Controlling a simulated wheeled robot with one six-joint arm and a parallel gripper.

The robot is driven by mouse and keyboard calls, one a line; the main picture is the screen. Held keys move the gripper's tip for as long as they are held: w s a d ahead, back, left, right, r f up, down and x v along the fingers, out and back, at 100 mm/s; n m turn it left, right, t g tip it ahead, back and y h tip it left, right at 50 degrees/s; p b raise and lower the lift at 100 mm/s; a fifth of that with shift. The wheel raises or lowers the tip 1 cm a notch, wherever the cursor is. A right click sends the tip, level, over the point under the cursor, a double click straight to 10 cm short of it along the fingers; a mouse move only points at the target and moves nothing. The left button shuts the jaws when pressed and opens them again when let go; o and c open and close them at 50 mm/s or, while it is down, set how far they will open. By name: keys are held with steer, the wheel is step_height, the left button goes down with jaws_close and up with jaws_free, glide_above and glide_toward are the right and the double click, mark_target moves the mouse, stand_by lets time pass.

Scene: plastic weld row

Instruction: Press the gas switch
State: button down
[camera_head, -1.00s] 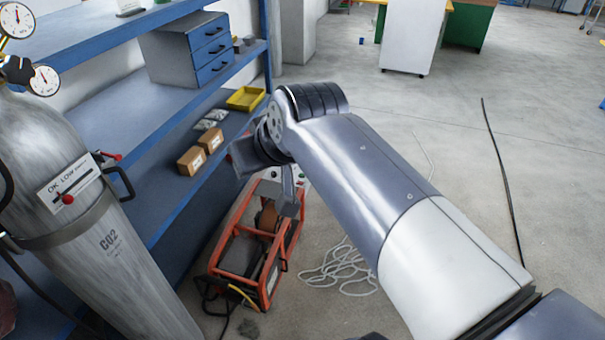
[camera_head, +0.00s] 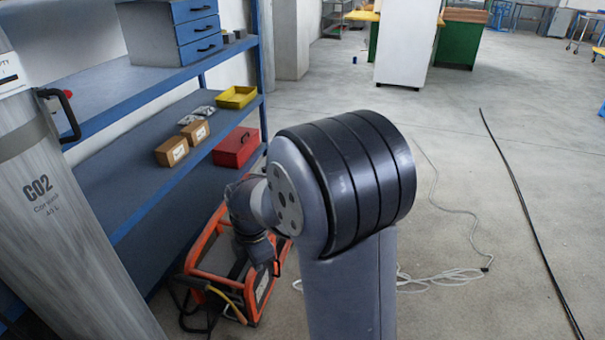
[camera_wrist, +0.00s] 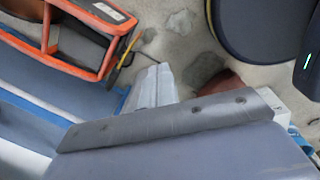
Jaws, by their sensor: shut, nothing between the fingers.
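I cannot make out a part that is clearly the gas switch. The grey CO2 cylinder (camera_head: 60,220) stands at the left of the head view; its top and gauges are out of frame. A black handle with a red tip (camera_head: 66,94) sticks out beside it. My gripper (camera_head: 268,258) is shut and empty, partly hidden behind my arm, and shows small over the orange-framed machine (camera_head: 215,262). The machine also shows at the upper left of the wrist view (camera_wrist: 84,70). A grey bolted bar crosses the lower wrist view; I cannot tell what it belongs to.
A blue shelf (camera_head: 150,95) runs behind the cylinder with cardboard boxes (camera_head: 172,151), a yellow tray (camera_head: 237,97) and a red box (camera_head: 236,147). A white cable (camera_head: 440,277) and a black cable (camera_head: 515,180) lie on the floor. The floor at the right is otherwise clear.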

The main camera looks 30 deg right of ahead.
step_height(320, 180, down, 17)
steer(key=s+n+g+b, duration=0.1)
steer(key=n+g+b, duration=0.1)
steer(key=n+b, duration=0.3)
steer(key=shift+d+r+n+h+b, duration=0.2)
steer(key=shift+n+h+b, duration=0.15)
steer(key=shift+b, duration=0.4)
